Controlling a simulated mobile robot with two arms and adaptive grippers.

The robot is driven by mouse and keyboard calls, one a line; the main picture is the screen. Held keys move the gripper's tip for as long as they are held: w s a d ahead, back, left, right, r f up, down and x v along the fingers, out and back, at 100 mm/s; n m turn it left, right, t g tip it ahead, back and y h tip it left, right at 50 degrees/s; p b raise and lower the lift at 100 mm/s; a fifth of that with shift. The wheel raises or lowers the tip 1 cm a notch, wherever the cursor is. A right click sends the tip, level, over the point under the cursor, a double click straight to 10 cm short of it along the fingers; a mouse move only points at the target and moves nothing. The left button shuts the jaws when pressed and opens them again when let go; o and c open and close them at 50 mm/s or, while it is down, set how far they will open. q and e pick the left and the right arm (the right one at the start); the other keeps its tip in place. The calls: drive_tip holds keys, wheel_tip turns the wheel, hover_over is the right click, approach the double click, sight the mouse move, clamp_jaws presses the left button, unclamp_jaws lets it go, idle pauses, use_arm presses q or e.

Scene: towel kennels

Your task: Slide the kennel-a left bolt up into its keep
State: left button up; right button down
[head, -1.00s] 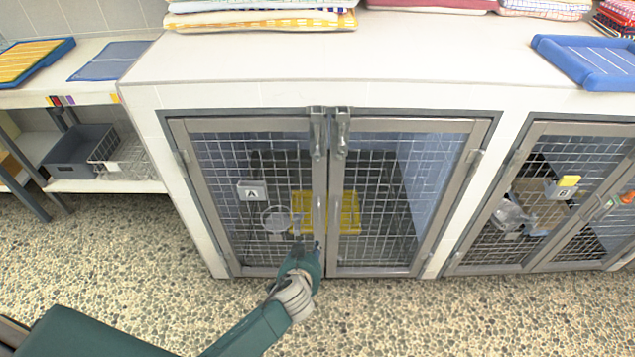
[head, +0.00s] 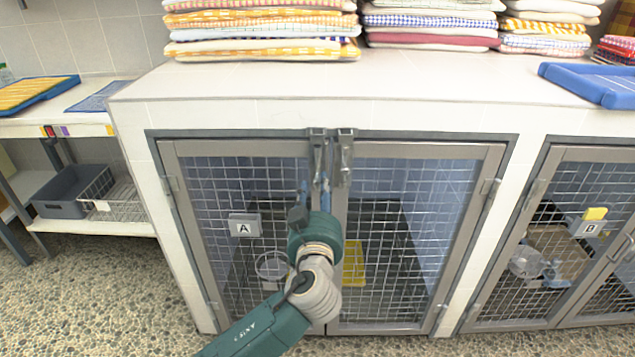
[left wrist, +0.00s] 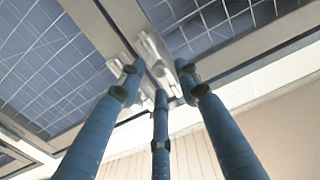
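Kennel A has two mesh doors in grey frames, both shut. Its left bolt (head: 318,155) is a metal fitting at the top of the left door's inner edge, beside the right door's bolt (head: 345,160). My left gripper (head: 315,188) reaches up from below, its blue fingers just under the left bolt and partly hidden by my wrist. In the left wrist view, its fingers (left wrist: 160,80) stand apart with metal bolt hardware (left wrist: 150,48) beyond and between their tips. I cannot tell whether they touch it. My right gripper is not in view.
An A label box (head: 244,226) hangs on the left door. Folded towels (head: 262,30) and a blue tray (head: 595,83) lie on the white top (head: 330,85). Kennel B (head: 560,240) is at right, a shelf with a grey bin (head: 72,190) at left.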

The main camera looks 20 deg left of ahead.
sight(317, 183)
use_arm(q)
drive_tip(key=shift+x, duration=1.85)
clamp_jaws()
